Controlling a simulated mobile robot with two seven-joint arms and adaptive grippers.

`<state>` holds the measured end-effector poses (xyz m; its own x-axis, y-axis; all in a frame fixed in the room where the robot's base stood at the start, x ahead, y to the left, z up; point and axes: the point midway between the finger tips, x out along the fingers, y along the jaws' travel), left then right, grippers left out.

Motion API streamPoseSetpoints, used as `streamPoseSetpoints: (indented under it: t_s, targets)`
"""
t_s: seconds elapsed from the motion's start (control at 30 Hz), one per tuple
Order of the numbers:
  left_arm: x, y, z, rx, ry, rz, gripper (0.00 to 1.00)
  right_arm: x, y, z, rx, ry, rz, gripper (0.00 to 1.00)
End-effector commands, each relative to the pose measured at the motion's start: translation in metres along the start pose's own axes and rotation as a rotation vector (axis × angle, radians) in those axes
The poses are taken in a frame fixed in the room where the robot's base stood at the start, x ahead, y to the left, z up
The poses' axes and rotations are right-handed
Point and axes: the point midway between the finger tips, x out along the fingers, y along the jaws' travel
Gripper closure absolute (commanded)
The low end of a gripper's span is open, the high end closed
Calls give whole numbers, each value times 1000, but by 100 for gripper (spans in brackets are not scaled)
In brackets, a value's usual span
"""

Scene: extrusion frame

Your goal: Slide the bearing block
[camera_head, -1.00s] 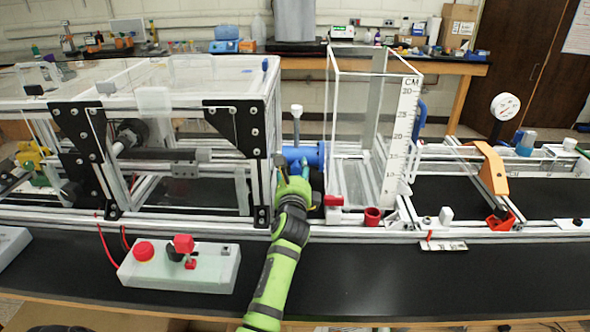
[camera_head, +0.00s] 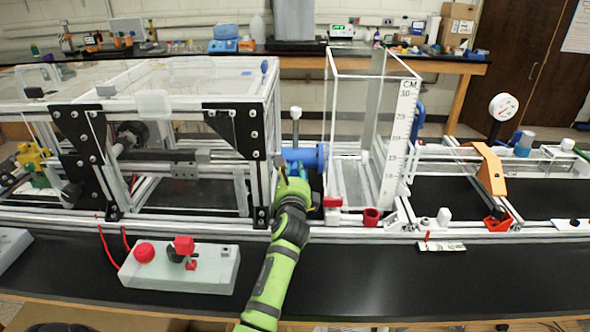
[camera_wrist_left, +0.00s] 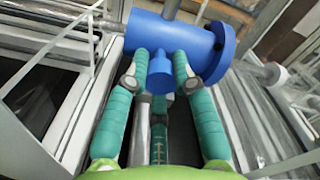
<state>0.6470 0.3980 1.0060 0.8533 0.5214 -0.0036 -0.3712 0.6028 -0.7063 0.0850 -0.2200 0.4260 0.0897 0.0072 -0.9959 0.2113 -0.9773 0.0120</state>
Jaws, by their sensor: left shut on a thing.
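A blue cylindrical body (camera_wrist_left: 175,45) with a round flange and a short stub fills the top of the left wrist view. It also shows in the head view (camera_head: 303,155), between the framed box and the clear tank. My left gripper (camera_wrist_left: 160,68) has its teal fingers on both sides of the blue stub, shut on it. In the head view my left gripper (camera_head: 292,185) reaches in from the front and partly hides the lower part of the blue body. No part is clearly marked as the bearing block; a grey block (camera_head: 184,165) sits on a rod inside the frame. My right gripper is out of view.
Extrusion rails (camera_head: 350,232) run along the bench. The clear tank (camera_head: 352,110) with a CM scale stands right of the gripper. A control box (camera_head: 205,275) with red knobs sits at the front left.

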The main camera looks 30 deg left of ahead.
Motion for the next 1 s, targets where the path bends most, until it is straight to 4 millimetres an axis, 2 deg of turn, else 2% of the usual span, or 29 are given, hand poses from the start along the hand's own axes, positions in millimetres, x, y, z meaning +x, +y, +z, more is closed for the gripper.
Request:
streamPoseSetpoints:
  t_s: [0.13, 0.17, 0.2, 0.53, 0.67, 0.77, 1.0]
  targets:
    - [1, -1, 4, 1, -8, -2, 100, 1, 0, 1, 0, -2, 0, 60]
    - [1, -1, 4, 1, -9, -2, 66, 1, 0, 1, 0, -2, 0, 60]
    - [1, -1, 4, 1, -9, -2, 50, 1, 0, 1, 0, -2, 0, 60]
    - [0, 0, 2, 0, -4, -1, 50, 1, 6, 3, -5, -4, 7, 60]
    - [-7, 0, 1, 1, -3, -1, 50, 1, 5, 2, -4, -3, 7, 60]
    - [-21, 1, 1, 1, -3, -1, 50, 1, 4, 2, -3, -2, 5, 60]
    - [-72, 1, 1, -1, -3, -1, 50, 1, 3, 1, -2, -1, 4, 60]
